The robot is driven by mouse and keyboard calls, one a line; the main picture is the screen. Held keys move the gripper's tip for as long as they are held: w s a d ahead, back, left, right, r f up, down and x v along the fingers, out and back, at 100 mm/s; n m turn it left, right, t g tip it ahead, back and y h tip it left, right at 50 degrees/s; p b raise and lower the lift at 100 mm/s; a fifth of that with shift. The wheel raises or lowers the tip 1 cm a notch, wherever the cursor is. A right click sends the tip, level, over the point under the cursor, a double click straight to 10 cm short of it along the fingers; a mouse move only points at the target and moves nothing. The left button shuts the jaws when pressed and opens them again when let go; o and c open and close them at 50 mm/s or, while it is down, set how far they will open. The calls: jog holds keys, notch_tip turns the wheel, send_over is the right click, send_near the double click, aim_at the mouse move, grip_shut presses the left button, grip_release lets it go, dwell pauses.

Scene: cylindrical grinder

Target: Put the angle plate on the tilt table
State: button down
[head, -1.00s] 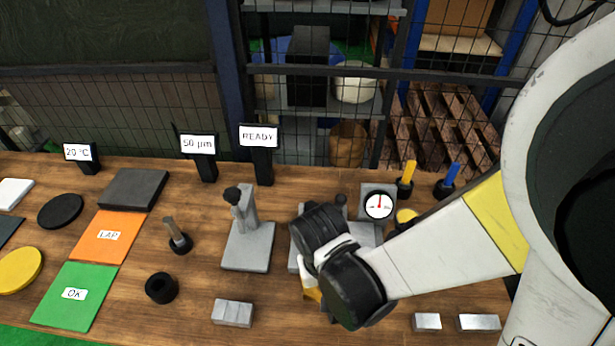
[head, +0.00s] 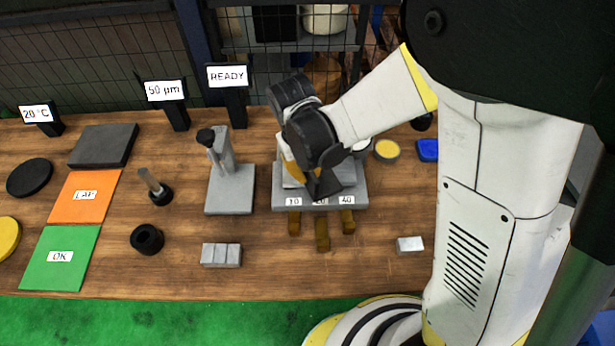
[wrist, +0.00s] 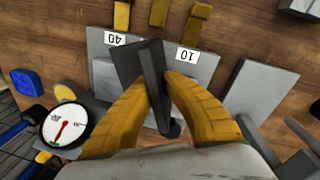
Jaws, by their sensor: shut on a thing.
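The angle plate (head: 338,184) is a dark grey piece with a flat foot and an upright rib; it also shows in the wrist view (wrist: 152,72). My gripper (wrist: 157,84) is shut on its rib with both yellow fingers. In the head view my gripper (head: 308,174) is over the grey slab with number labels, which appears to be the tilt table (head: 283,202); it also shows in the wrist view (wrist: 206,62).
Several brass pieces (head: 322,236) stick out before the slab. A grey stand with a black knob (head: 230,190) is to its left, a silver block (head: 221,254) in front of that. A dial gauge (wrist: 63,126) stands close by. Bare wood lies at the front.

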jog(key=w, duration=0.4)
jog(key=shift+b, duration=0.3)
jog(key=shift+w+f, duration=0.2)
jog(key=shift+f, duration=0.05)
jog(key=shift+f+b, duration=0.1)
jog(key=shift+b, duration=0.25)
jog(key=c, duration=1.6)
grip_release()
jog(key=shift+s, duration=0.1)
jog(key=shift+r, duration=0.2)
